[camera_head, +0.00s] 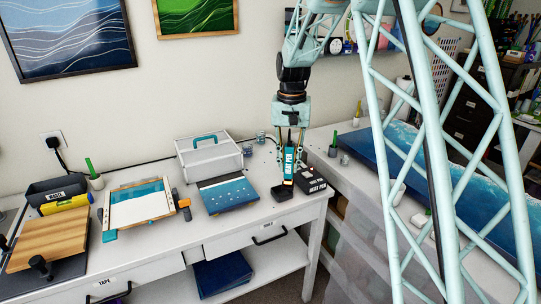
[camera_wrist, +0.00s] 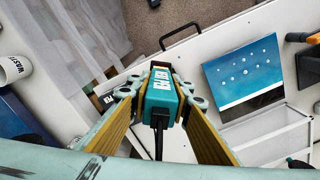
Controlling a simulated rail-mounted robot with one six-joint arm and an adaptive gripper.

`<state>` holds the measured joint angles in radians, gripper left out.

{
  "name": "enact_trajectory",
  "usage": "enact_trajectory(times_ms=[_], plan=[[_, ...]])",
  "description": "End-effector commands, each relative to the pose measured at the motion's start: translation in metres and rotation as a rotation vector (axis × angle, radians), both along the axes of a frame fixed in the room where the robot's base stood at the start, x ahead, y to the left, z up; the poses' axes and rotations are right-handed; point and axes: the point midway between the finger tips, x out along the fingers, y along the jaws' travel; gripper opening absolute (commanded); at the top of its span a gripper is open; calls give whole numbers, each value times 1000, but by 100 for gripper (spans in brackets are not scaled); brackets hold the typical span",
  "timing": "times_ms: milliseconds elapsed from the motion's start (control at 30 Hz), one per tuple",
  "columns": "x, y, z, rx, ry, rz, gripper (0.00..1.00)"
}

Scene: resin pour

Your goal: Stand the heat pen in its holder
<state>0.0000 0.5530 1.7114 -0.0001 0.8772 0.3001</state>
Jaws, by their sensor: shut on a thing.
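The heat pen (camera_head: 288,164) is a teal, upright tool with a white label reading HEAT PEN. My gripper (camera_head: 289,158) is shut on it, its fingers on either side of the body. In the wrist view the pen (camera_wrist: 160,97) sits between the yellow-backed fingers, its black cord trailing towards the camera. A black block labelled HEAT PEN (camera_head: 312,186), apparently the holder, stands just right of the pen's lower end at the table's right end. A small low black box (camera_head: 282,193) is beside it. Whether the pen's tip touches or enters either is hidden.
A blue panel with pale dots (camera_head: 228,194) lies left of the pen, with a white caddy with a teal handle (camera_head: 208,156) behind it. A framed screen (camera_head: 140,204) lies further left. A second table with a large blue wave panel (camera_head: 440,170) is on the right.

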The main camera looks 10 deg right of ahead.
Motion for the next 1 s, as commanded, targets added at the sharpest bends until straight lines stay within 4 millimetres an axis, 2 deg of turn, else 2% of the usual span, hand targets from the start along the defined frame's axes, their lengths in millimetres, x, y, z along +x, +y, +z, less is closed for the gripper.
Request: enact_trajectory(times_ms=[667,1000], plan=[[1,0,1,0,0,3,8],[7,0,7,0,1,67,8]])
